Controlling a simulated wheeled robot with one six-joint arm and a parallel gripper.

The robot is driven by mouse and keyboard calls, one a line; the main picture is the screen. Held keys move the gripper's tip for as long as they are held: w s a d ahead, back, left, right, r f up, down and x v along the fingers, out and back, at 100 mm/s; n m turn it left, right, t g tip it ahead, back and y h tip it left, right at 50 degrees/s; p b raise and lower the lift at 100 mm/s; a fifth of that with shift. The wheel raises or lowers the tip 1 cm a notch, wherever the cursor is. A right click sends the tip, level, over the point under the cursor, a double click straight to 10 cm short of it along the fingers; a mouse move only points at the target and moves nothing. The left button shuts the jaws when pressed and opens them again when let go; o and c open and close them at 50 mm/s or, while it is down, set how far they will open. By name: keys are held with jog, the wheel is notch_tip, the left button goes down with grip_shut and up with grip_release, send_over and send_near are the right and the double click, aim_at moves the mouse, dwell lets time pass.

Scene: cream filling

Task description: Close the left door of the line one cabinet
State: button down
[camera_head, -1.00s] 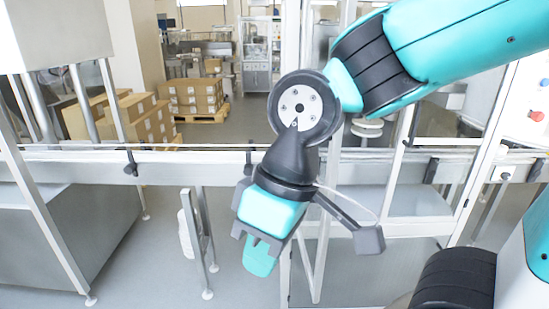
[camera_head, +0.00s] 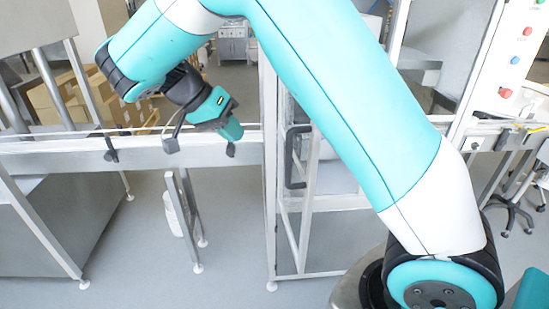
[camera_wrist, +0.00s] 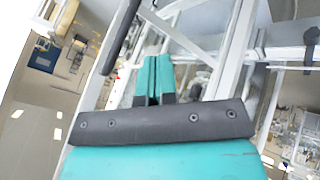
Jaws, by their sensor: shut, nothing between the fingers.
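My gripper (camera_head: 236,133) is shut and empty, its teal fingertips beside the cabinet's left post in the head view. In the wrist view the closed fingers (camera_wrist: 153,72) point toward pale metal framing. The line one cabinet (camera_head: 269,200) is a light metal frame with clear panels. A black door handle (camera_head: 291,160) shows right of the gripper, apart from it, on a narrow framed door (camera_head: 309,205) that looks angled from the post. How far it stands open I cannot tell. A long black bar, likely the handle (camera_wrist: 120,35), shows left of the fingers. My arm hides the cabinet's upper middle.
A conveyor rail (camera_head: 200,155) runs behind and below my gripper on the left. Cardboard boxes (camera_head: 75,100) stand behind it. A button panel (camera_head: 515,60) stands at the right.

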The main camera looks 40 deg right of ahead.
jog(key=s+d+f+p, duration=0.1)
jog(key=s+d+f, duration=0.4)
jog(key=d+f, duration=0.1)
jog(key=shift+s+d+f, duration=0.3)
jog(key=shift+d+f, duration=0.05)
jog(key=shift+f, duration=0.1)
jog(key=shift+d, duration=0.1)
